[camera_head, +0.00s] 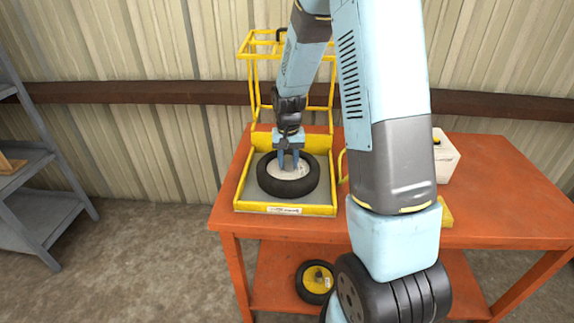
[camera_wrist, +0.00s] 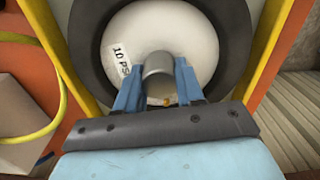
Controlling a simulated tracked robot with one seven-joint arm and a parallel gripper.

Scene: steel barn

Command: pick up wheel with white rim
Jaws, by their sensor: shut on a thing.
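The wheel with white rim (camera_head: 268,182) lies flat in a yellow-edged tray on the orange table. It has a black tire and a white hub. My gripper (camera_head: 289,163) reaches down onto its middle from above. In the wrist view, the blue fingers of my gripper (camera_wrist: 159,88) are shut on the grey hub post at the centre of the white rim (camera_wrist: 190,30). A label reading "10 PS" shows on the rim. Part of the wheel is hidden behind the fingers.
The yellow tray (camera_head: 300,211) has raised sides and a tall yellow frame behind it. A white canister (camera_head: 446,158) stands to the right, partly behind my arm. A wheel with yellow rim (camera_head: 317,279) is on the lower shelf. A grey shelf (camera_head: 35,190) stands at left.

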